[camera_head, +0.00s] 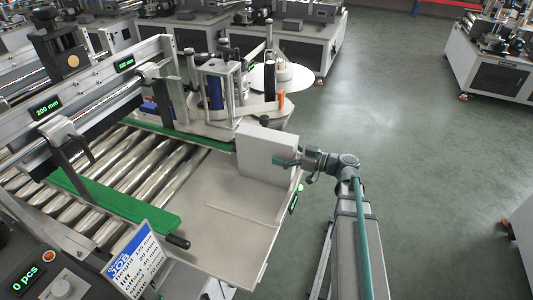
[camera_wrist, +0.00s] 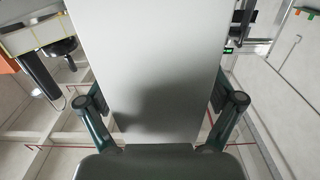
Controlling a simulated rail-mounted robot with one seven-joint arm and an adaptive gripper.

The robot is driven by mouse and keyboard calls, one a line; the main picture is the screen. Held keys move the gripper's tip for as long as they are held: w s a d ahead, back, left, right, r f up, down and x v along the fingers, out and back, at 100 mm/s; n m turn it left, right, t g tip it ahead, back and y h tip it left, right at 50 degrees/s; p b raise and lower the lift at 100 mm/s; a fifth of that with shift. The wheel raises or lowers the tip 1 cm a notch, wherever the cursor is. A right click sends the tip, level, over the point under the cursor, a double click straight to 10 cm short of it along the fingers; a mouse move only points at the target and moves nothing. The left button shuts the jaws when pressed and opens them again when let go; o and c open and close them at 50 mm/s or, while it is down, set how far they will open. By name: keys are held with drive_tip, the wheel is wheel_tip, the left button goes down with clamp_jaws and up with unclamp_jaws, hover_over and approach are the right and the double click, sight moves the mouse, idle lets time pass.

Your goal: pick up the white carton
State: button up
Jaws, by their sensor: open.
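The white carton (camera_head: 262,152) stands upright at the far corner of the grey outfeed plate (camera_head: 225,215), beside the labelling unit. My gripper (camera_head: 287,162) reaches it from the right in the head view, with its fingers at the carton's near face. In the wrist view the carton (camera_wrist: 150,55) fills the middle as a plain pale panel. The open fingers of my gripper (camera_wrist: 160,98) show on its left and right sides. The fingertips are partly hidden, and I cannot tell whether they touch the carton.
The labeller (camera_head: 215,90) with its white label reel (camera_head: 268,78) stands just behind the carton. A roller conveyor (camera_head: 140,165) with a green side guide (camera_head: 115,205) lies to the left. A job sign (camera_head: 133,258) stands in front. Open floor (camera_head: 400,120) lies to the right.

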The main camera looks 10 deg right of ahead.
drive_tip(key=shift+w+a, duration=0.15)
drive_tip(key=shift+a, duration=0.05)
drive_tip(key=c, duration=1.4)
drive_tip(key=shift+r, duration=0.1)
